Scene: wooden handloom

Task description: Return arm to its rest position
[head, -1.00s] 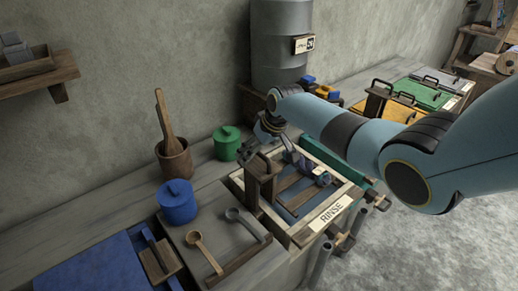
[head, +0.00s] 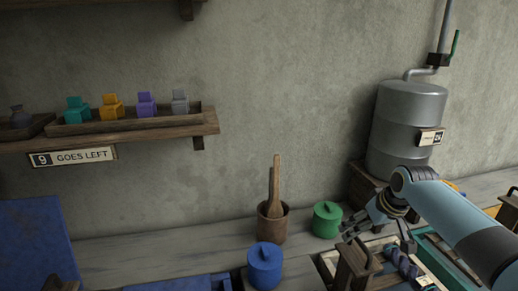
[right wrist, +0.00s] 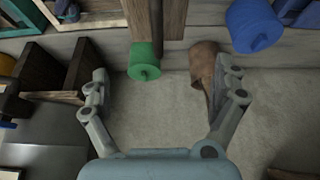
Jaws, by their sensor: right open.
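My right gripper (head: 366,226) is in the head view at the lower right, its arm coming in from the right edge. It is above the bench, close to the green lidded pot (head: 327,220) and over the edge of the wooden rinse tray (head: 326,263). In the right wrist view the gripper (right wrist: 165,92) has its two fingers wide apart, with nothing held between them. The green pot (right wrist: 144,62) and the brown crock (right wrist: 203,66) show beyond the fingers. My left gripper is not in view.
A blue lidded pot (head: 265,265) and a crock with wooden tools (head: 272,222) stand on the bench. A grey metal tank (head: 405,125) stands at the right by the wall. A wall shelf (head: 170,128) holds several coloured blocks. The wall between shelf and tank is bare.

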